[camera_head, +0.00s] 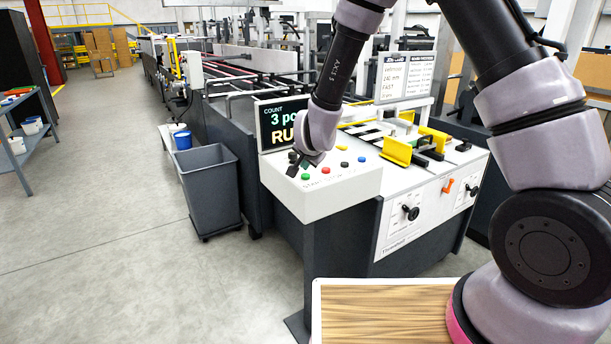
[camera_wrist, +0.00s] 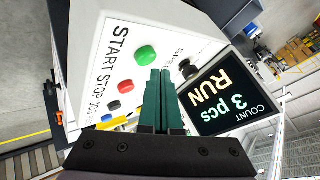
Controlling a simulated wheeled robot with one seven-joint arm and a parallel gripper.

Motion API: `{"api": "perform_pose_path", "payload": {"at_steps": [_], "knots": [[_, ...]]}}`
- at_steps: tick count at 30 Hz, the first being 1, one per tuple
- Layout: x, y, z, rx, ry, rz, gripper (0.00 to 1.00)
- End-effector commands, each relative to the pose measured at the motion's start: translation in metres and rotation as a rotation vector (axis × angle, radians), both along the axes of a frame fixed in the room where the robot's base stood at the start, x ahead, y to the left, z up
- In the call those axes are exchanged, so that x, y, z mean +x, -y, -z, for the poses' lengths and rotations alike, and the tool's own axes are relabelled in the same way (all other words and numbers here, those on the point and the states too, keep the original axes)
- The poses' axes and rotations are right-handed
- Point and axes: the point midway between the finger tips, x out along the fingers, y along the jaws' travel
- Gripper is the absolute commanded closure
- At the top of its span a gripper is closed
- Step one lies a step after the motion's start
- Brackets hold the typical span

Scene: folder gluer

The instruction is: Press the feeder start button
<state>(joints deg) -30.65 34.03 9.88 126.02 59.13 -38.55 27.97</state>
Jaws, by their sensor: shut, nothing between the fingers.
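The feeder start button is a round green button (camera_head: 305,177) on the sloping white control panel (camera_head: 340,188). In the wrist view the green button (camera_wrist: 146,54) shows fully, beside the word START. My gripper (camera_head: 293,170) is over the panel's left end, close to the green button. In the wrist view its two dark green fingers (camera_wrist: 160,71) are together and empty, with the tips just beside the button's edge. I cannot tell whether they touch the panel. A red button (camera_wrist: 126,87) marked STOP, a black button (camera_wrist: 112,104) and a blue button (camera_wrist: 106,117) sit in the same row.
A display (camera_wrist: 229,97) beside the panel reads COUNT 3 pcs RUN. A black speed knob (camera_wrist: 187,68) is near my fingers. A grey bin (camera_head: 208,190) stands left of the machine. A wood-topped surface (camera_head: 385,312) is in front.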

Motion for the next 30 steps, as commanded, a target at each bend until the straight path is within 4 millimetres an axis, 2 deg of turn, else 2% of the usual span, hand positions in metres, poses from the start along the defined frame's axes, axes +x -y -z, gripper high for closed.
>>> {"api": "perform_pose_path", "payload": {"at_steps": [10, 24, 30], "knots": [[0.0, 0.0, -0.003, 0.0, 0.001, 0.0, 1.0], [0.0, 0.0, -0.046, 0.001, 0.002, -0.001, 1.0], [0.0, 0.0, -0.051, 0.0, -0.001, 0.001, 1.0]]}}
